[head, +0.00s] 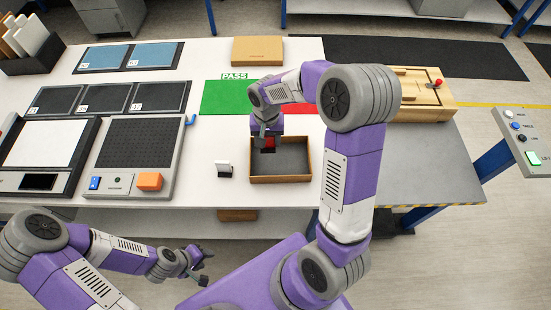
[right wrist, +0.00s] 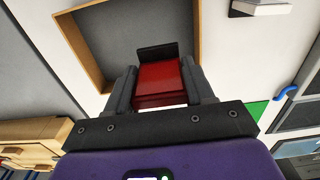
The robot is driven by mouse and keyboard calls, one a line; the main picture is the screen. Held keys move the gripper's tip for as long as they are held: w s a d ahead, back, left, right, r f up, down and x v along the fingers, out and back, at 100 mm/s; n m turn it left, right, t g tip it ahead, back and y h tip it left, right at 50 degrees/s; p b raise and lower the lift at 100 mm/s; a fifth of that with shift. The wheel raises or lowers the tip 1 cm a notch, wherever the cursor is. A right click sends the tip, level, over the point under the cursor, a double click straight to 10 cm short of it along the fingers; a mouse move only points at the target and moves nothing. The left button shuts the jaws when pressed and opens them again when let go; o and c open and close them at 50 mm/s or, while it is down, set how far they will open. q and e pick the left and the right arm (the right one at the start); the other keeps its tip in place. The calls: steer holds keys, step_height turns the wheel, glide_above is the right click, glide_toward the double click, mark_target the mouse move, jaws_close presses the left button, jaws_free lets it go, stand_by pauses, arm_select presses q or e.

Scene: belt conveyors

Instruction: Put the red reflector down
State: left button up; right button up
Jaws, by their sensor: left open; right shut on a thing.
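The red reflector (right wrist: 160,84) is between the fingers of my right gripper (right wrist: 161,85) in the right wrist view, with a black part at its far end. In the head view the red reflector (head: 270,143) shows just below my right gripper (head: 268,140), at the back left part of an open brown box (head: 281,180) with a dark grey floor. I cannot tell whether the reflector touches the box floor. My left gripper (head: 200,268) is open and empty, in front of the table's near edge.
A small white stand (head: 224,170) is left of the box. A device with an orange block (head: 149,181) and a blue switch is further left. Green (head: 222,97) and red mats lie behind the box. A closed brown box (head: 257,51) is at the back. A wooden fixture (head: 420,95) is at right.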

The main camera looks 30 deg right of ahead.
step_height(320, 180, down, 9)
steer(key=shift+r+b, duration=0.1)
steer(key=shift+b, duration=0.6)
steer(key=shift+f, duration=0.2)
steer(key=o, duration=1.1)
steer(key=shift+r, duration=0.15)
